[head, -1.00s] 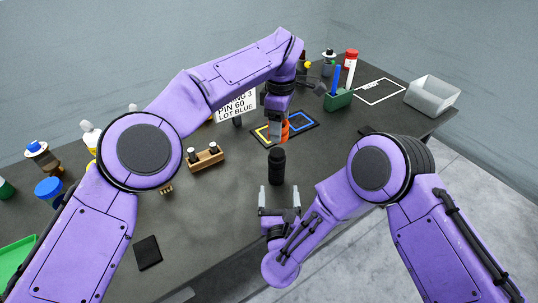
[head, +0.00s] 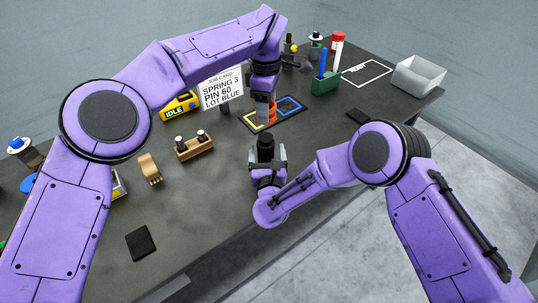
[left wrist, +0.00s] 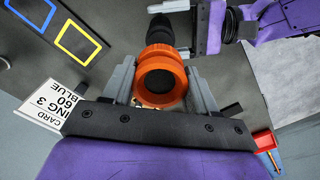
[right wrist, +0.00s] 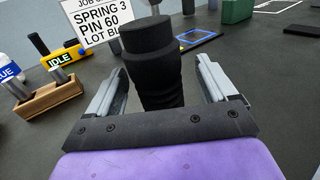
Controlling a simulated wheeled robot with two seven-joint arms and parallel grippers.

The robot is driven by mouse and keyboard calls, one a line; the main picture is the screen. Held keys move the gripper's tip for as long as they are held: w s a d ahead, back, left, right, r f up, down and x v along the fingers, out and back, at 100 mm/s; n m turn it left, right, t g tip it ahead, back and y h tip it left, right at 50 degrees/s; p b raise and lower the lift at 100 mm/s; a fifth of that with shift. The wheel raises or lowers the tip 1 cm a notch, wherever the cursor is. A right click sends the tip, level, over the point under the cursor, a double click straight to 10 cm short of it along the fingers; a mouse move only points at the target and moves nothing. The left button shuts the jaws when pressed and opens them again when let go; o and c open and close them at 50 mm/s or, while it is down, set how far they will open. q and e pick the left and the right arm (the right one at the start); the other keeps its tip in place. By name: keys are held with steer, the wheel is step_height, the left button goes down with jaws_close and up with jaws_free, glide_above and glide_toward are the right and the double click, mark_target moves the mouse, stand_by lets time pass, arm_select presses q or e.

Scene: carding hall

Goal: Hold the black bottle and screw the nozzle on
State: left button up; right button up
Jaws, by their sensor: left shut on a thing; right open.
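The black bottle (head: 265,146) stands upright on the dark table. In the right wrist view the bottle (right wrist: 152,65) is between the fingers of my right gripper (right wrist: 160,85), with gaps on both sides. That gripper (head: 266,158) is open. My left gripper (head: 267,108) points down beyond the bottle, shut on the orange nozzle (head: 271,107). In the left wrist view the round orange nozzle (left wrist: 160,76) with a dark centre sits between its fingers; the black bottle (left wrist: 160,28) shows behind it, apart from it.
Blue and yellow outlines (head: 290,105) mark the table under the left gripper. A wooden holder (head: 195,147), the job card (head: 222,88) and a yellow IDLE device (head: 180,106) stand to the left. A green holder (head: 325,84) and a pale bin (head: 420,75) stand at the right.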

arm_select(q)
steer(key=shift+a, duration=0.3)
arm_select(e)
steer(key=shift+w+a, duration=0.15)
steer(key=shift+w, duration=0.45)
steer(key=shift+w+a, duration=0.15)
steer(key=shift+w, duration=0.4)
arm_select(q)
steer(key=shift+w+f, duration=0.1)
steer(key=shift+w, duration=0.05)
arm_select(e)
steer(key=shift+w+f, duration=0.1)
steer(key=shift+w, duration=0.4)
arm_select(q)
steer(key=shift+d, duration=0.2)
arm_select(e)
steer(key=shift+d, duration=0.15)
steer(key=shift+s, duration=0.1)
steer(key=shift+c, duration=1)
arm_select(q)
steer(key=shift+a, duration=0.15)
arm_select(e)
steer(key=c, duration=1.3)
arm_select(q)
glide_above(266, 137)
steer(key=shift+f, duration=2.45)
steer(key=shift+f, duration=0.9)
steer(key=shift+f, duration=0.55)
